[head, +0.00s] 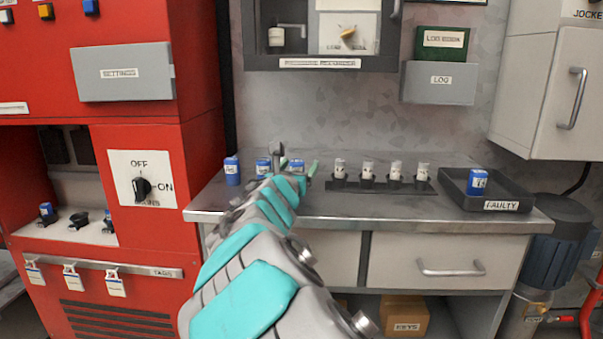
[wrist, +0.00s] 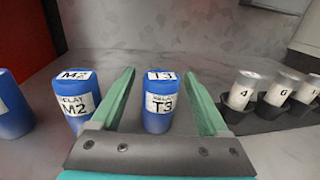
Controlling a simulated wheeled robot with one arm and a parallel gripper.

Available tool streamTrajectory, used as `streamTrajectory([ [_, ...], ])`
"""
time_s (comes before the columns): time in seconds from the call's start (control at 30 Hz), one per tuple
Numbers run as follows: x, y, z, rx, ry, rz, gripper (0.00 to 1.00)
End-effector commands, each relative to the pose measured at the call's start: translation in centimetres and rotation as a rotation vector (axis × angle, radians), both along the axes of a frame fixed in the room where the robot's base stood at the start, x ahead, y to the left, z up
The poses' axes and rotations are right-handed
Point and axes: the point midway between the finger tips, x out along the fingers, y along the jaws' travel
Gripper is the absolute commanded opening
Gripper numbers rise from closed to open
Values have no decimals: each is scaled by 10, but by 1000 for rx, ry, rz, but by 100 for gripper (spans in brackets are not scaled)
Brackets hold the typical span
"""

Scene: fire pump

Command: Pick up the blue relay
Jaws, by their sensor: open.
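Several blue relays with white labels stand on the grey counter. The relay marked T3 (wrist: 159,103) stands upright between the two open fingers of my gripper (wrist: 161,95) in the wrist view, with bare gaps on both sides. The relay marked M2 (wrist: 76,101) stands just left of the left finger. Another blue relay (wrist: 9,105) is at the left edge of the wrist view. A further blue relay (head: 478,182) sits in the FAULTY tray.
A dark rack (head: 345,186) of white numbered cylinders stands right of my gripper. The dark FAULTY tray (head: 521,205) is at the counter's right end. A wall cabinet hangs above.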

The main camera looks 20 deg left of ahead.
Motion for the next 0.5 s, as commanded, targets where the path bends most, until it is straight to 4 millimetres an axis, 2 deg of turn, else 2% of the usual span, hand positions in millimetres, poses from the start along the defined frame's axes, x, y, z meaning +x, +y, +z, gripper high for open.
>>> streamTrajectory([
  [0.33,6,2,1,1,-1,2,78],
  [0.5,6,2,1,1,-1,2,59],
])
